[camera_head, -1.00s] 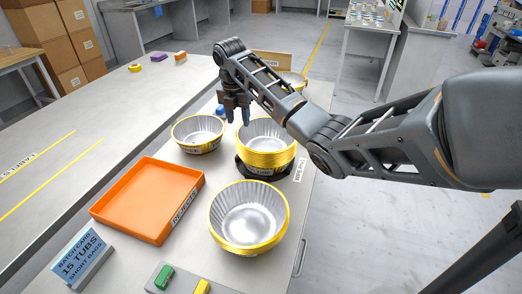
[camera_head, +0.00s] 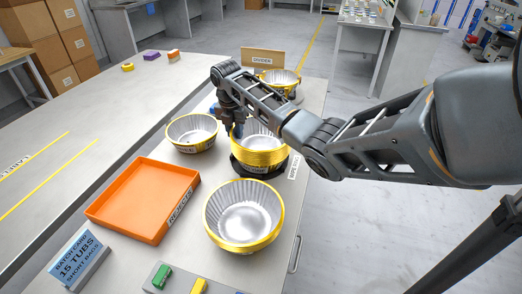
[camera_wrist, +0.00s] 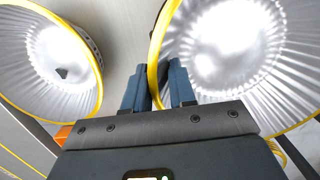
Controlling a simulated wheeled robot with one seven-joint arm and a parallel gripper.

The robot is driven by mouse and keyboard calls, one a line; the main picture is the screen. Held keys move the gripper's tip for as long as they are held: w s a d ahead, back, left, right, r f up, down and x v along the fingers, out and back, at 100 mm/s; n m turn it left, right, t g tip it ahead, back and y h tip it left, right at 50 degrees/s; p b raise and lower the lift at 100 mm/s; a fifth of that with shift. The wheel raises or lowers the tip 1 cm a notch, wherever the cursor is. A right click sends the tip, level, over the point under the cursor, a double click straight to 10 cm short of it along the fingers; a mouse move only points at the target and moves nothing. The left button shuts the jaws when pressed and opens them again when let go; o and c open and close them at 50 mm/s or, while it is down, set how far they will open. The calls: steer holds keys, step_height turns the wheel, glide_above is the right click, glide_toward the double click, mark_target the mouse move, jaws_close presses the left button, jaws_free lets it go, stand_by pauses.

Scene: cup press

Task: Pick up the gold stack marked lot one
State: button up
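A stack of silver cups with gold rims (camera_head: 258,158) stands on a black round base in the middle of the bench. Its front label is too small to read surely. My gripper (camera_head: 232,130) points down at this stack's left rim. In the wrist view, the blue fingers of my gripper (camera_wrist: 157,78) are apart, one on each side of the gold rim (camera_wrist: 153,82); contact is not clear. Other gold-rimmed stacks stand to the left (camera_head: 191,146), in front (camera_head: 243,242) and at the back (camera_head: 280,78); I cannot read which is lot one.
An orange tray (camera_head: 122,205) lies left of the front stack. A blue batch card (camera_head: 78,255) and a grey block with green and yellow parts (camera_head: 165,285) are at the near edge. A divider board (camera_head: 262,60) stands at the back. The left stack is close to my gripper.

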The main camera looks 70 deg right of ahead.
jaws_close()
stand_by(0.5)
